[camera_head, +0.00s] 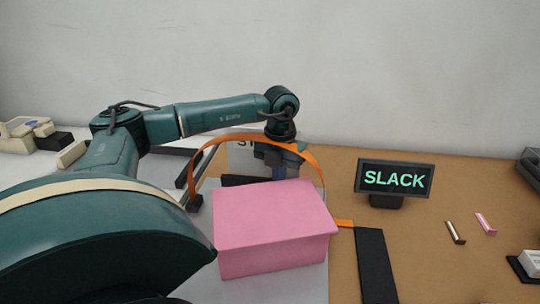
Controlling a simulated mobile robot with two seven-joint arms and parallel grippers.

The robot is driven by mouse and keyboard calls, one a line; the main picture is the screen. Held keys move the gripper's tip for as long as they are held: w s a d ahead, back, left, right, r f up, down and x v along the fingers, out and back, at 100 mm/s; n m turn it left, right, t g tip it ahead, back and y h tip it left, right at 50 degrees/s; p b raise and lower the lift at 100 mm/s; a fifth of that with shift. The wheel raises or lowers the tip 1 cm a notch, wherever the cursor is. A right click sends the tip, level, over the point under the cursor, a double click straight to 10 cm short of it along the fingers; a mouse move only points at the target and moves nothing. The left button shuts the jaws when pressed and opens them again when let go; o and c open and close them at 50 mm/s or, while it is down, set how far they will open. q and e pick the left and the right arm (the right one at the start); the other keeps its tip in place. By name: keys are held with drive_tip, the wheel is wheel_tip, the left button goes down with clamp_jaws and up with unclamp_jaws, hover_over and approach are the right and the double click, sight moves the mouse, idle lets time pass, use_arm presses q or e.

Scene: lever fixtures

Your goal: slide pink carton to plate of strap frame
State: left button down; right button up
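The pink carton (272,235) stands in the lower middle of the head view. An orange strap (217,146) arches up behind it. A short orange piece (343,223) shows at the carton's right edge. A partly covered panel with the letters "ST" (242,144) is behind the carton, and which part is the frame's plate I cannot tell. My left arm comes in from the left and bends down behind the carton. My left gripper (279,171) is there, its fingertips hidden by the carton, so its opening and any contact do not show. My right gripper is out of view.
A black sign reading "SLACK" (395,179) stands right of the carton on the brown table (440,270). A black strip (374,265) lies beside the carton. Small brown (455,233) and pink (486,224) pieces lie farther right. Beige blocks (28,130) sit far left.

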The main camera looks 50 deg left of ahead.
sight(254, 206)
use_arm(q)
drive_tip(key=shift+s+d, duration=0.35)
drive_tip(key=shift+s, duration=0.55)
drive_tip(key=shift+s+d, duration=0.3)
drive_tip(key=shift+s, duration=0.55)
drive_tip(key=shift+s+d, duration=0.35)
drive_tip(key=shift+s, duration=0.55)
drive_tip(key=shift+s+d+b, duration=0.35)
drive_tip(key=shift+s+d, duration=0.15)
drive_tip(key=shift+s, duration=0.75)
drive_tip(key=shift+s+d+b, duration=0.4)
drive_tip(key=shift+s+d, duration=0.1)
drive_tip(key=shift+s, duration=0.75)
drive_tip(key=shift+s+d+b, duration=0.35)
drive_tip(key=shift+s+d, duration=0.15)
drive_tip(key=shift+s, duration=0.75)
drive_tip(key=shift+w, duration=0.15)
drive_tip(key=shift+w+a, duration=0.3)
drive_tip(key=shift+w, duration=0.3)
drive_tip(key=shift+r+p, duration=2.4)
drive_tip(key=shift+r, duration=1.15)
